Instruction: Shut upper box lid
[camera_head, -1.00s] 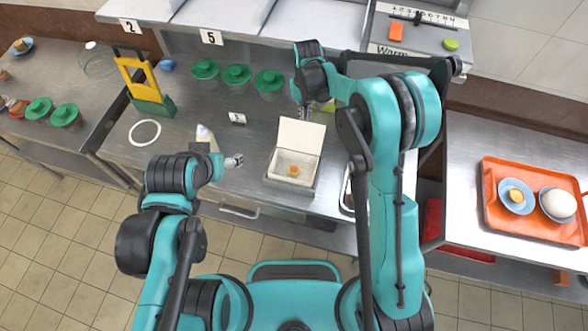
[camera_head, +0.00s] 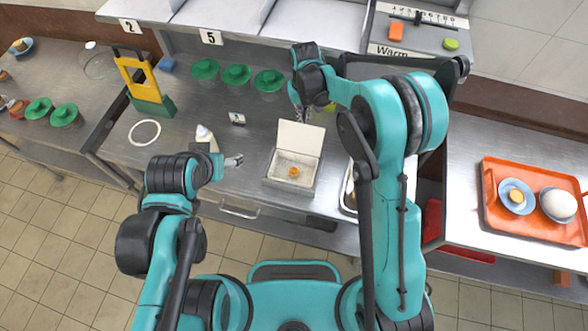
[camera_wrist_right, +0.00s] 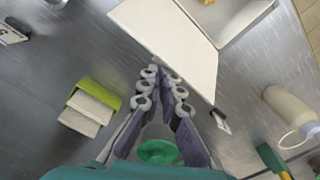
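The box (camera_head: 291,172) is an open metal box on the steel counter, with a small orange item (camera_head: 293,172) inside. Its pale lid (camera_head: 300,138) stands up along the far edge; the lid also shows at the top of the right wrist view (camera_wrist_right: 165,38). My right gripper (camera_head: 303,115) is just behind the lid's upper edge. In the wrist view its fingertips (camera_wrist_right: 160,74) are close together, near the lid, with nothing between them; whether they touch it cannot be told. My left gripper (camera_head: 236,160) is left of the box, small and empty.
A white bottle (camera_head: 205,137) and number tag (camera_head: 237,119) stand left of the box. Green-lidded containers (camera_head: 237,75) line the back. A green and white block (camera_wrist_right: 90,107) lies beside the right gripper. An orange tray (camera_head: 490,210) is on the right counter.

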